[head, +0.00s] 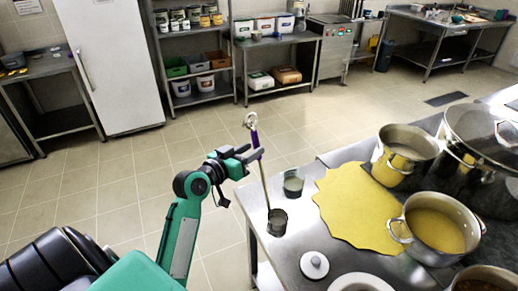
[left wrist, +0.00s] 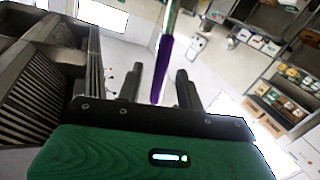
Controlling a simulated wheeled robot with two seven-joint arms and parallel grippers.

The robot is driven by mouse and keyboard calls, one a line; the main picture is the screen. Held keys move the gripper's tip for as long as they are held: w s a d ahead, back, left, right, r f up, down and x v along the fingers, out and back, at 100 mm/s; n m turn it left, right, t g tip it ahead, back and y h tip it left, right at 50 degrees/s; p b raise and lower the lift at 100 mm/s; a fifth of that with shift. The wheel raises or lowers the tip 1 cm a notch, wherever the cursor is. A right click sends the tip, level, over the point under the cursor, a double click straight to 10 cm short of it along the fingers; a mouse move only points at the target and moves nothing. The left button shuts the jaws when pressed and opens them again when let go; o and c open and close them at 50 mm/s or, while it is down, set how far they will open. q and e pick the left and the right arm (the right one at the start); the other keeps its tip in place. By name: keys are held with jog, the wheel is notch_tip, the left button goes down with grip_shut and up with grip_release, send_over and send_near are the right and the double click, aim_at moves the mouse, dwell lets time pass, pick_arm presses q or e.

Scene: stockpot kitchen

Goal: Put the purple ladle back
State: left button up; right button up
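The purple ladle (head: 254,138) stands nearly upright, slightly tilted, at the left edge of the steel counter. Its purple handle is at the top with a silver end above it, and its thin rod runs down into a small dark metal cup (head: 277,222). The rod's lower end is hidden in the cup. My left gripper (head: 249,155) is at the handle. In the left wrist view the purple handle (left wrist: 162,70) shows between the two fingers of my left gripper (left wrist: 159,82), with a gap on each side. The fingers look open. My right gripper is not in view.
On the counter (head: 300,245) are a second cup (head: 293,183), a yellow mat (head: 355,205), a white lid (head: 314,265), a pot of yellow food (head: 436,229) and taller steel pots (head: 404,155). Open tiled floor (head: 130,200) lies left of the counter.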

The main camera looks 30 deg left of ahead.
pick_arm(q)
jog(key=s+a+b, duration=0.1)
jog(key=s, duration=0.6)
jog(key=shift+r+b, duration=0.25)
jog(key=shift+b, duration=0.15)
